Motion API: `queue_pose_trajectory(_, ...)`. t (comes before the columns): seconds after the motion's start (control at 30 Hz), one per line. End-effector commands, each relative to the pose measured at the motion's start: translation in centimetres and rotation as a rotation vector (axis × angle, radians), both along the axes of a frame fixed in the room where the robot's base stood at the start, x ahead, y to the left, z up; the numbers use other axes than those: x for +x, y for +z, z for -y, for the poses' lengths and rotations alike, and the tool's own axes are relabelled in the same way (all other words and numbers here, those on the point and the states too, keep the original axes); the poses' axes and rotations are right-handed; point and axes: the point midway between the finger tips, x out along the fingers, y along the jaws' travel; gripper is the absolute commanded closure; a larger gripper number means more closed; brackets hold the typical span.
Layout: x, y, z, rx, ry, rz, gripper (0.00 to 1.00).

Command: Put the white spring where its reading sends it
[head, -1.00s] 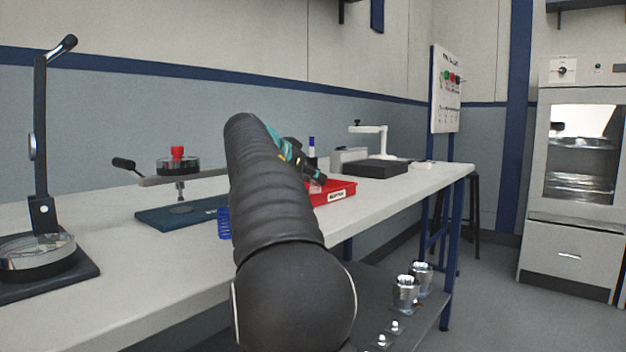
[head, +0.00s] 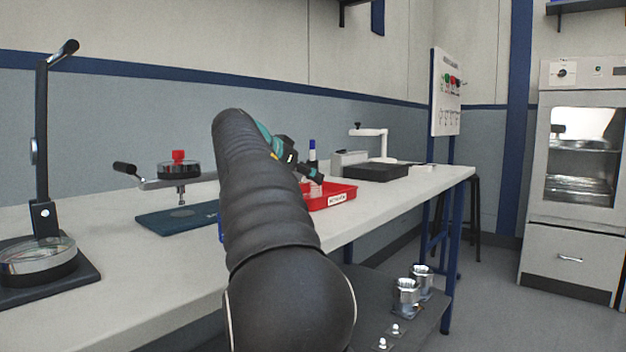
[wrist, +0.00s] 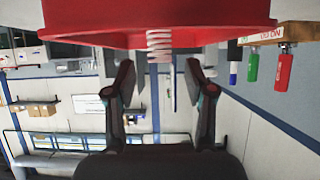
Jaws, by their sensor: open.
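The white spring (wrist: 159,45) stands out from the red tray (wrist: 90,28) in the wrist view, which looks upside down. It lies between and beyond the two open fingers of my gripper (wrist: 160,75), with a gap on each side. In the head view my gripper (head: 316,176) is at the red tray (head: 335,203) on the bench, and the pale spring (head: 313,188) shows small just below it. The tray's front label is too small to read. My arm hides part of the tray's left side.
A blue-capped marker (head: 312,150) stands behind the tray. A black tray (head: 376,172) and white stand (head: 370,132) are beyond. A board (head: 446,95) hangs at back.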

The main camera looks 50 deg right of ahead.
Motion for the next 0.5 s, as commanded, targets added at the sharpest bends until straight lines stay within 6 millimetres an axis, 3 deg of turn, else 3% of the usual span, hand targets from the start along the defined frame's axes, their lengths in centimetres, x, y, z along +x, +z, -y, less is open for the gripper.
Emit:
queue_pose_trajectory(0.3,-0.4,3.2,-5.6,-0.001,0.004,0.002,0.46)
queue_pose_trajectory(0.5,-0.5,4.2,-7.4,-0.002,0.001,0.001,0.46)
